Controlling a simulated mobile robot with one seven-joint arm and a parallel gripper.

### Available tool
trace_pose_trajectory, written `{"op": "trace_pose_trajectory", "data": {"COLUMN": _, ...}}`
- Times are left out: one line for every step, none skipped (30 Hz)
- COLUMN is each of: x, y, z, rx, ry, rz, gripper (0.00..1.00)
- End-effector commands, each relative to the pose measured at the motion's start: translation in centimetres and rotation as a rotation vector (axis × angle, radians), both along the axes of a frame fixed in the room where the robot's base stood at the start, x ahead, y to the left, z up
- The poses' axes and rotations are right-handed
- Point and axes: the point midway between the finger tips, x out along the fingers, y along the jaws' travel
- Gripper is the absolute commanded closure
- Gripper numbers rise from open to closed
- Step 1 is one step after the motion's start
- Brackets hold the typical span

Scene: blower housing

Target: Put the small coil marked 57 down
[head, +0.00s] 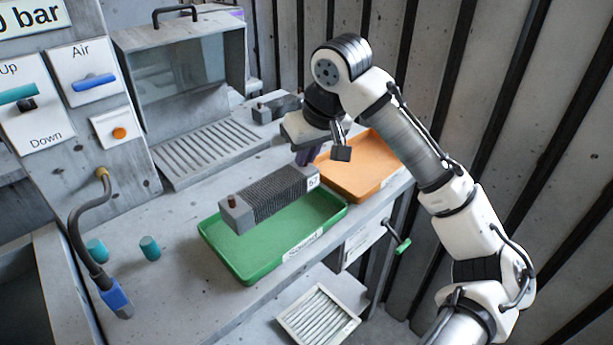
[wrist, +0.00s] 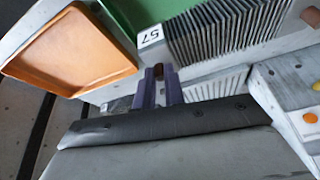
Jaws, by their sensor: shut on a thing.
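The small coil marked 57 (head: 270,198) is a dark finned block with grey end blocks and a copper-coloured stub. Its white 57 label faces the front right in the head view. My gripper (head: 304,156) has purple fingers and is shut on the coil's right end. The coil appears level and over the green tray (head: 248,270), covering part of its back rim; I cannot tell whether it touches the tray. In the wrist view the coil (wrist: 225,38) lies beyond my gripper's fingers (wrist: 158,85), with the green tray partly behind it.
An orange tray (head: 375,180) sits to the right and looks empty. Another grey coil-like part (head: 277,107) lies at the back by the glazed booth (head: 185,70). Two teal cylinders (head: 149,247) and a blue-nozzled hose (head: 116,299) are at left. A slatted panel (head: 318,315) is below the bench.

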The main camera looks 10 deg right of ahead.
Motion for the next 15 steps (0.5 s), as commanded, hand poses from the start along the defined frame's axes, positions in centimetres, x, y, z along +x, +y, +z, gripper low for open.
{"op": "trace_pose_trajectory", "data": {"x": 0.0, "y": 0.0, "z": -0.6, "rx": 0.002, "ry": -0.001, "rz": -0.001, "gripper": 1.0}}
{"op": "trace_pose_trajectory", "data": {"x": 0.0, "y": 0.0, "z": -0.9, "rx": 0.002, "ry": -0.001, "rz": -0.001, "gripper": 1.0}}
{"op": "trace_pose_trajectory", "data": {"x": 0.0, "y": 0.0, "z": -1.1, "rx": 0.001, "ry": -0.002, "rz": -0.001, "gripper": 1.0}}
{"op": "trace_pose_trajectory", "data": {"x": 0.0, "y": 0.0, "z": -1.3, "rx": 0.001, "ry": -0.002, "rz": -0.001, "gripper": 1.0}}
{"op": "trace_pose_trajectory", "data": {"x": 0.0, "y": 0.0, "z": -1.4, "rx": 0.001, "ry": -0.001, "rz": -0.001, "gripper": 1.0}}
{"op": "trace_pose_trajectory", "data": {"x": 0.0, "y": 0.0, "z": -1.7, "rx": 0.001, "ry": -0.001, "rz": -0.001, "gripper": 1.0}}
{"op": "trace_pose_trajectory", "data": {"x": 0.0, "y": 0.0, "z": -1.9, "rx": 0.001, "ry": -0.001, "rz": -0.001, "gripper": 1.0}}
{"op": "trace_pose_trajectory", "data": {"x": 0.0, "y": 0.0, "z": -2.2, "rx": 0.001, "ry": -0.002, "rz": -0.001, "gripper": 1.0}}
{"op": "trace_pose_trajectory", "data": {"x": 0.0, "y": 0.0, "z": -2.6, "rx": 0.002, "ry": -0.001, "rz": -0.001, "gripper": 1.0}}
{"op": "trace_pose_trajectory", "data": {"x": 0.0, "y": 0.0, "z": -3.1, "rx": 0.002, "ry": 0.0, "rz": -0.001, "gripper": 1.0}}
{"op": "trace_pose_trajectory", "data": {"x": 0.0, "y": 0.0, "z": -3.6, "rx": 0.002, "ry": 0.001, "rz": -0.001, "gripper": 1.0}}
{"op": "trace_pose_trajectory", "data": {"x": 0.0, "y": 0.0, "z": -4.2, "rx": 0.002, "ry": 0.0, "rz": -0.001, "gripper": 1.0}}
{"op": "trace_pose_trajectory", "data": {"x": 0.0, "y": 0.0, "z": -4.7, "rx": 0.002, "ry": 0.001, "rz": -0.001, "gripper": 1.0}}
{"op": "trace_pose_trajectory", "data": {"x": 0.0, "y": 0.0, "z": -5.0, "rx": 0.002, "ry": 0.001, "rz": -0.001, "gripper": 1.0}}
{"op": "trace_pose_trajectory", "data": {"x": 0.0, "y": 0.0, "z": -5.4, "rx": 0.002, "ry": 0.0, "rz": -0.001, "gripper": 1.0}}
